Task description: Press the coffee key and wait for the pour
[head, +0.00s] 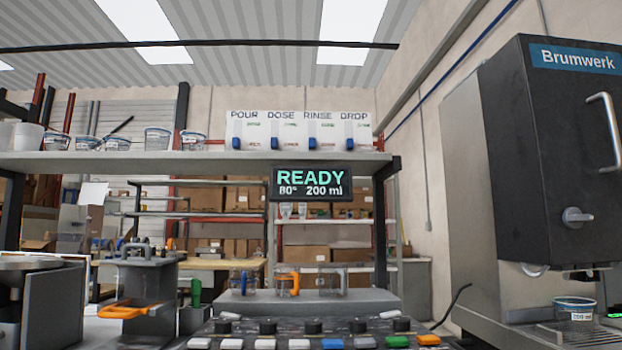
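A display (312,184) hangs under the shelf and reads READY, 80° and 200 ml. Below it, at the bottom edge, is a panel with a row of keys: several white or grey ones, a blue key (332,343), a green key (397,341) and an orange key (428,340). I cannot read any label that marks the coffee key. A black and grey Brumwerk machine (540,150) stands at the right. A clear cup (575,311) marked 200 ml stands under its outlet; I cannot tell what it holds. My gripper is not in view.
Black knobs (313,327) line the panel behind the keys. Several clear mugs stand on a grey step (225,302) behind it. An orange-handled tool (125,310) and a grey stand (145,285) are at left.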

